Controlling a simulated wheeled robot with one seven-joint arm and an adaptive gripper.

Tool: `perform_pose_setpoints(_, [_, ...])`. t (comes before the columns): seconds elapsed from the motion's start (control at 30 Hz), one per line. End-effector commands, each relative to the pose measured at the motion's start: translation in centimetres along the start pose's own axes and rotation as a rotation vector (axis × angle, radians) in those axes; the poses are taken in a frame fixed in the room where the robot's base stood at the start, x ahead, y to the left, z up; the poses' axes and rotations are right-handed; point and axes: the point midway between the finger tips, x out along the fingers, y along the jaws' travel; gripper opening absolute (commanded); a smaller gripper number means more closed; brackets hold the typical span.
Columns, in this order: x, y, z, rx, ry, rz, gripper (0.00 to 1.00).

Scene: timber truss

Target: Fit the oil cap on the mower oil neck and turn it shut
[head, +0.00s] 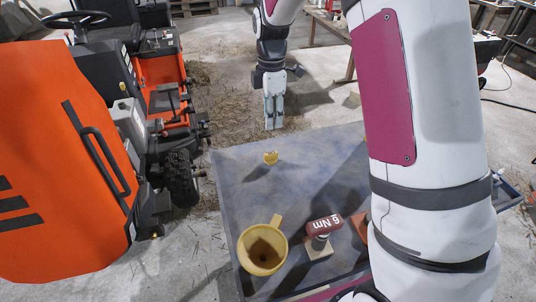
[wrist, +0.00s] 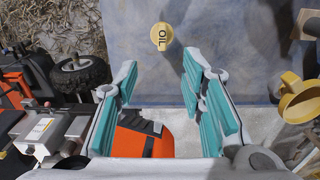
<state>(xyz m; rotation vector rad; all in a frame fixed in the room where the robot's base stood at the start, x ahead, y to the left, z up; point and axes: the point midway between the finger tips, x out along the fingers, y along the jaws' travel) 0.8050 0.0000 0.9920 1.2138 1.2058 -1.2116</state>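The yellow oil cap (head: 270,157), marked OIL in the wrist view (wrist: 161,37), lies on the blue-grey work surface (head: 238,170). My gripper (head: 274,124) hangs fingers-down above the surface's far side, apart from the cap. In the wrist view its teal fingers (wrist: 160,82) are wide apart with nothing between them, and the cap is beyond their tips. The orange mower (head: 60,160) stands at left, its grey engine part (head: 130,120) exposed. A small yellow spot (head: 122,87) shows there; I cannot tell whether it is the oil neck.
A yellow funnel (head: 242,250) and a red-handled tool marked 6 Nm (head: 323,226) stand on the near part of the surface. A mower wheel (head: 181,178) is close to its left edge. The surface around the cap is clear. Straw litters the floor behind.

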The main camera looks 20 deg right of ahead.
Motion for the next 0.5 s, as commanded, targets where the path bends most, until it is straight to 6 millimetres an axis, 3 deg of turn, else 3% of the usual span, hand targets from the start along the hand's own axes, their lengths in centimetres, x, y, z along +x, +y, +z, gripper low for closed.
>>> perform_pose_setpoints(0.5, [7.9, -0.1, 0.0, -0.006, 0.000, -0.005, 0.37])
